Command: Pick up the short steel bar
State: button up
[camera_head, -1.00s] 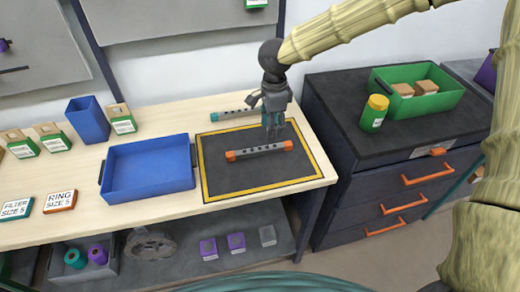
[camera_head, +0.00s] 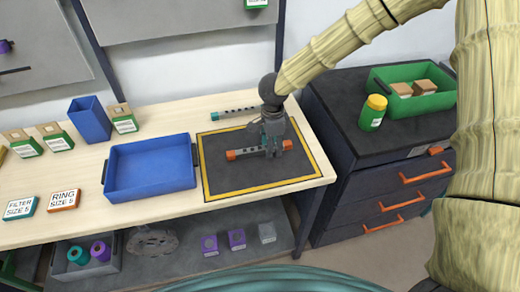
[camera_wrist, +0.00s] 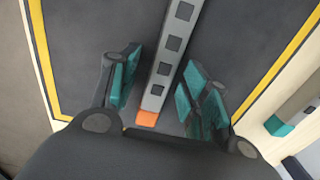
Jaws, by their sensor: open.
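A grey steel bar with square holes and orange ends (camera_head: 241,154) lies on the dark mat (camera_head: 225,177), inside its yellow border. My gripper (camera_head: 272,149) is low over the bar and hides part of it. In the wrist view the bar (camera_wrist: 170,55) runs between the open teal-padded fingers of my gripper (camera_wrist: 158,85), with a finger on either side and visible gaps. The bar's near orange end shows close to the palm. A second bar, with a teal end (camera_head: 228,114), lies behind the mat, partly hidden; I cannot compare lengths surely.
A blue tray (camera_head: 150,185) stands left of the mat. A blue bin (camera_head: 90,120), small labelled boxes and two size signs stand further left. A dark drawer cabinet (camera_head: 340,150) with a green crate (camera_head: 425,103) and a yellow-lidded jar (camera_head: 373,113) stands right.

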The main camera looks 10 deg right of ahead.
grip_shut()
jog(key=shift+r, duration=0.15)
